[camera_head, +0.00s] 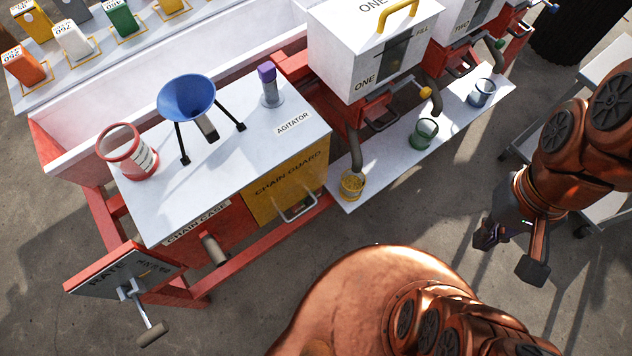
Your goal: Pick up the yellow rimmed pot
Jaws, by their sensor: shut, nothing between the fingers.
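The yellow rimmed pot (352,186) is small and stands on the near left end of the white shelf, right below a grey spout. It holds something yellow, perhaps grain. My gripper (509,254) hangs over the floor at the right, well apart from the pot and to the right of the shelf. It is shut and empty.
A green rimmed pot (424,133) and a blue rimmed pot (482,93) stand farther along the white shelf (388,168). White hoppers (372,45) with spouts overhang it. A blue funnel (187,97) and red rimmed pot (127,150) stand left. Open floor lies before the shelf.

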